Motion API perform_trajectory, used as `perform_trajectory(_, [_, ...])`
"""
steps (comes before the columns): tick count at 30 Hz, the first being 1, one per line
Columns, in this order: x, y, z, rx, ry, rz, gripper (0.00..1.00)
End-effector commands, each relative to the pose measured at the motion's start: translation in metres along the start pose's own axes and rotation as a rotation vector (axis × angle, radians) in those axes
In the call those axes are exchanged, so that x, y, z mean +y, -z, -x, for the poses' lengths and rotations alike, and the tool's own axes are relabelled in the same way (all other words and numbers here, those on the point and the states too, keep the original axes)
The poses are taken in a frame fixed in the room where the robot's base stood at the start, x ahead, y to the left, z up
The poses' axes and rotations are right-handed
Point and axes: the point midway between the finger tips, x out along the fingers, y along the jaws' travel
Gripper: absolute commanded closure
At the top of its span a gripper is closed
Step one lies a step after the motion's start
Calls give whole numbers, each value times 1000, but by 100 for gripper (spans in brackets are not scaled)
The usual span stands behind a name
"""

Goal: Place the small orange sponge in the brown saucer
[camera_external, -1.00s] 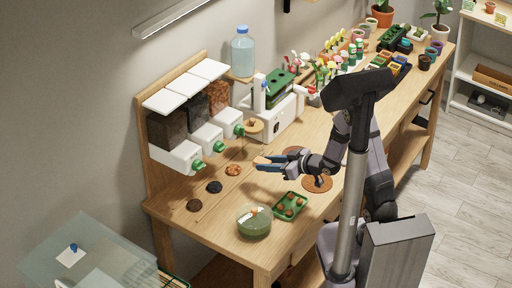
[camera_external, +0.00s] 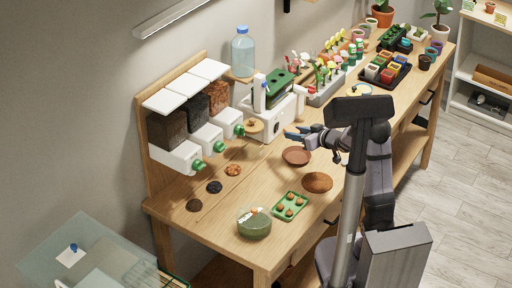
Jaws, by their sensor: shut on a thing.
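The brown saucer (camera_external: 296,157) lies on the wooden bench, round and shallow, with its inside in view and nothing seen in it. I see no sponge lying elsewhere.
A flat brown disc (camera_external: 317,183) lies in front of the saucer. A green tray (camera_external: 276,213) with several brown lumps and a green bowl (camera_external: 254,226) stand at the front. The white machine (camera_external: 272,126) stands close behind my gripper. Small dark piles lie at left.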

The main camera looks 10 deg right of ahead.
Motion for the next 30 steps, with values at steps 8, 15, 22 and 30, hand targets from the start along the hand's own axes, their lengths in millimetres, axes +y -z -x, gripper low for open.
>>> perform_trajectory(8, [26, -5, -6, -3, -95, -42, 91])
perform_trajectory(15, [28, -12, -6, -1, -118, -49, 91])
perform_trajectory(22, [28, -26, -12, -5, -118, -52, 91])
perform_trajectory(30, [28, -60, -26, -4, -119, -51, 91])
